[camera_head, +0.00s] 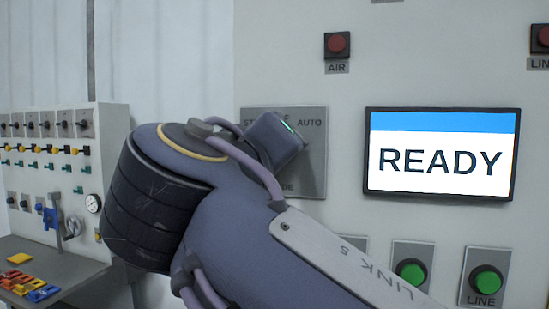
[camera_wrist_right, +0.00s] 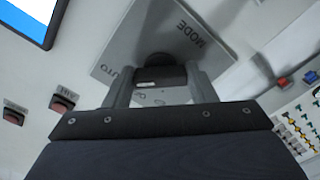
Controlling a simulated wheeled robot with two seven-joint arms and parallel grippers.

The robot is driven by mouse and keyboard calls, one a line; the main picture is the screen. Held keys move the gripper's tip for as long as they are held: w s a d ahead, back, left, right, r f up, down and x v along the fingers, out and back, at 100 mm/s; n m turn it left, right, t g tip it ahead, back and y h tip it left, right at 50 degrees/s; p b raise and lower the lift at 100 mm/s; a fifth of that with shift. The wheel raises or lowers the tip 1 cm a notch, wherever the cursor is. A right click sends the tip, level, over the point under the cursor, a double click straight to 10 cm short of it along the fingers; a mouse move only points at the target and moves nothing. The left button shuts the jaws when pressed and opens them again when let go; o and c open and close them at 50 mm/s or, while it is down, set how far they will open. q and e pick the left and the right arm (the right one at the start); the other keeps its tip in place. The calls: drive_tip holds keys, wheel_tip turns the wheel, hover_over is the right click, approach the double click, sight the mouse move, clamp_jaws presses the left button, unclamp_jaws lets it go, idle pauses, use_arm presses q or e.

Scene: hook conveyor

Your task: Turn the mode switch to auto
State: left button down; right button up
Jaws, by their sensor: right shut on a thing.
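The mode switch's grey plate (camera_head: 313,165) is on the white panel, left of the screen. Its AUTO label shows at the top right, and my right arm covers much of the plate, including the knob. In the right wrist view the plate (camera_wrist_right: 128,45) carries the upside-down word MODE and part of AUTO. The black switch knob (camera_wrist_right: 158,74) stands between the two fingers of my right gripper (camera_wrist_right: 160,82), which is shut on it. Which label the knob points to cannot be told. My left gripper is in neither view.
A screen (camera_head: 440,160) reads READY. Green buttons (camera_head: 411,272) sit below it and a red AIR button (camera_head: 337,44) above the plate. At the far left, a panel (camera_head: 50,170) with several switches, valves and a gauge stands over a bench with coloured tags (camera_head: 25,285).

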drive_tip(key=o, duration=1)
drive_tip(key=b+v, duration=0.1)
drive_tip(key=v, duration=0.7)
drive_tip(key=shift+w, duration=0.1)
